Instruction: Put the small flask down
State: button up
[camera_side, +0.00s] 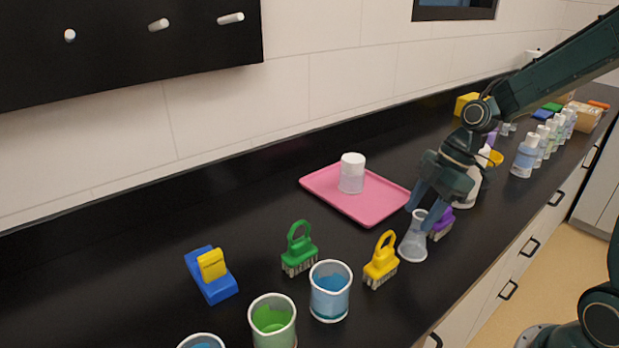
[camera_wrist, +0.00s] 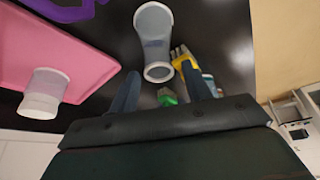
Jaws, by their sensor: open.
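The small flask (camera_side: 413,243) is clear and conical and stands upright on the black counter, near its front edge. It also shows in the wrist view (camera_wrist: 154,30), ahead of the fingers. My gripper (camera_side: 426,202) is open, with its blue-grey fingers at the height of the flask's neck in the side view. In the wrist view the fingertips (camera_wrist: 160,85) are spread to either side of the flask's mouth. I cannot tell whether a finger touches the glass.
Beakers with blue (camera_side: 330,292) and green (camera_side: 272,321) liquid stand at the front.

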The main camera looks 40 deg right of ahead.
jog(key=v, duration=0.8)
jog(key=shift+r, duration=0.25)
jog(key=s+a+r+m+t+h, duration=0.1)
jog(key=s+a+r+m+h, duration=0.1)
jog(key=s+m, duration=0.4)
jog(key=s+a+r+m+t+h, duration=0.2)
jog(key=s+a+m, duration=0.2)
jog(key=s+m, duration=0.2)
jog(key=shift+s+a+r+m+t, duration=0.3)
jog(key=shift+s+r+m, duration=0.1)
jog(key=shift+s, duration=0.85)
dwell(0.6)
